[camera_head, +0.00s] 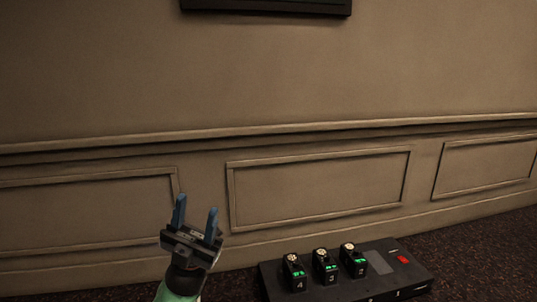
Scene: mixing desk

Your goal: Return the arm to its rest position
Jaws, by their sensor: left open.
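My left gripper (195,218) is raised in the lower left of the head view, with its two blue fingers pointing up. The fingers are apart and nothing is between them. It is to the left of a black desk unit (413,283) and apart from it in the picture. My right gripper is not in the head view.
The black unit bears three small black modules with green lights, one marked 4 (298,278). A red button (403,259) is at its right. Behind are a panelled beige wall (320,190) and a dark carpet (480,245). A dark frame (268,7) hangs above.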

